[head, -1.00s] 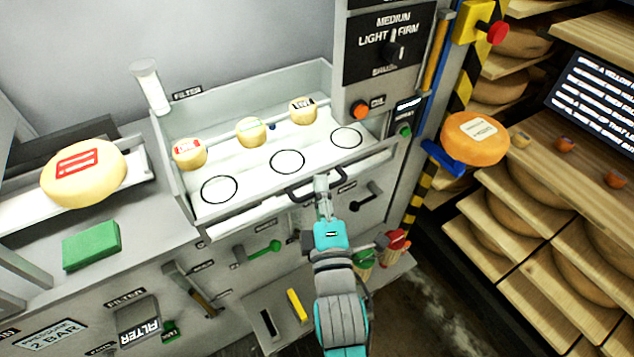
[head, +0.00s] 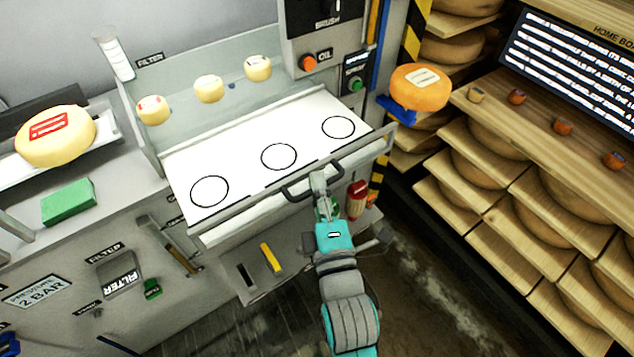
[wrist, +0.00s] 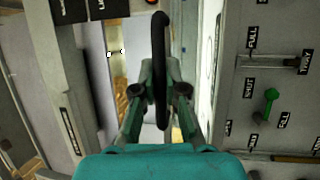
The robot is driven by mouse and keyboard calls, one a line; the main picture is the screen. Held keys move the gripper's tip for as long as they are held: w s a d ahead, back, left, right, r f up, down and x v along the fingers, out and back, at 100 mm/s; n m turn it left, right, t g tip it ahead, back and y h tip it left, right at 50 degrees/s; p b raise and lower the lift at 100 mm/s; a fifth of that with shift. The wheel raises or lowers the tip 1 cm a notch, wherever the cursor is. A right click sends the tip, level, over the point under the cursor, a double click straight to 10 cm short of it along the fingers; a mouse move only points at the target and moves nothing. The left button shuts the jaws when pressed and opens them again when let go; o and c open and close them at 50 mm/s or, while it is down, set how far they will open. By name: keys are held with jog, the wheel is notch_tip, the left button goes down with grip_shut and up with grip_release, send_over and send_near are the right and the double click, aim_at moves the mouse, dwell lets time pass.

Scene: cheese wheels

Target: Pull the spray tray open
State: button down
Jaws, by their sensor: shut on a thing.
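The white spray tray (head: 240,168) with three black circles stands pulled out from the grey machine in the head view. Its dark bar handle (head: 296,193) runs along the front edge. My gripper (head: 318,184) is shut on this handle. In the wrist view the handle (wrist: 160,70) passes between the fingers of my gripper (wrist: 158,92). Three small cheeses, the left one (head: 153,109), the middle one (head: 209,88) and the right one (head: 257,68), are at the back of the tray bay.
A big labelled cheese (head: 55,136) and a green block (head: 68,202) are on the left counter. An orange cheese (head: 421,87) sits on a blue holder at right. Wooden shelves (head: 520,200) with cheese wheels fill the right side. Floor shows in front of the machine.

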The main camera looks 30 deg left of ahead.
jog(key=c, duration=1.2)
grip_release()
jog(key=v, duration=1.2)
